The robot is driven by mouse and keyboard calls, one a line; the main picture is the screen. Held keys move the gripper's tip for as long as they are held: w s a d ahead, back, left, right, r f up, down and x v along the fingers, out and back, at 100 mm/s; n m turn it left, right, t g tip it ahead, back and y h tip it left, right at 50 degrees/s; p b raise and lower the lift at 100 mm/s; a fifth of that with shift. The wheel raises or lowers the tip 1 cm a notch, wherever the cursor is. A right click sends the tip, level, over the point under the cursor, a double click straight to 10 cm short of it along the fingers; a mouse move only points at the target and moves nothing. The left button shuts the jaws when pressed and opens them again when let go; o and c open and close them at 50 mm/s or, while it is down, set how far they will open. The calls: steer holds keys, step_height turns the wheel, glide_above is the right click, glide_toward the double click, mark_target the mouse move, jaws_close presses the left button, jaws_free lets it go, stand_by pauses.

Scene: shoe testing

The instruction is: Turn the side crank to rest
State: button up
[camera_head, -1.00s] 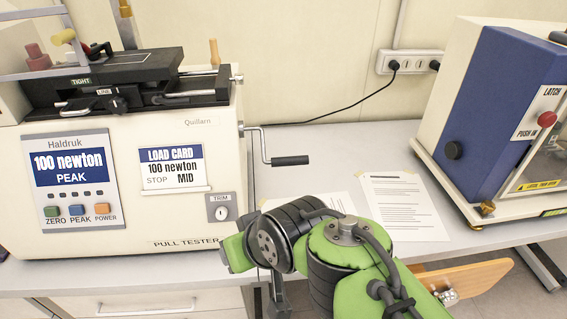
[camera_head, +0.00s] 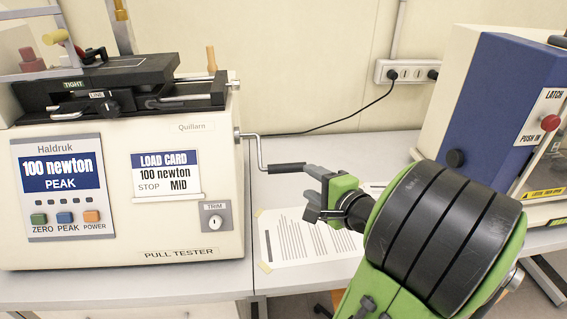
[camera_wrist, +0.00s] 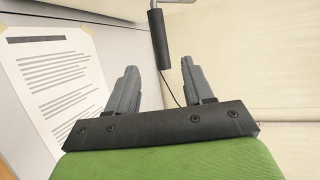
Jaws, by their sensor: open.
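The side crank (camera_head: 260,150) sticks out of the right side of the cream pull tester (camera_head: 190,247). Its metal arm hangs down and its black handle (camera_head: 287,168) points right. My gripper (camera_head: 311,190) is open beside the free end of the handle, with its fingers pointing left toward the tester. In the wrist view the handle (camera_wrist: 158,40) lies just ahead of the gap between my fingertips (camera_wrist: 161,66). It looks unheld; I cannot tell whether a finger touches it.
Paper sheets (camera_head: 300,240) lie on the table under my gripper. A blue and white machine (camera_head: 500,110) stands at the right, close to my arm. A wall socket (camera_head: 405,72) with a black cable is behind. The tester's front shows a display, buttons and a trim lock.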

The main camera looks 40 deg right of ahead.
steer(key=p+x, duration=0.3)
steer(key=x, duration=0.9)
steer(key=shift+w+p, duration=0.25)
steer(key=shift+p, duration=0.05)
steer(key=shift+f, duration=0.1)
jaws_close()
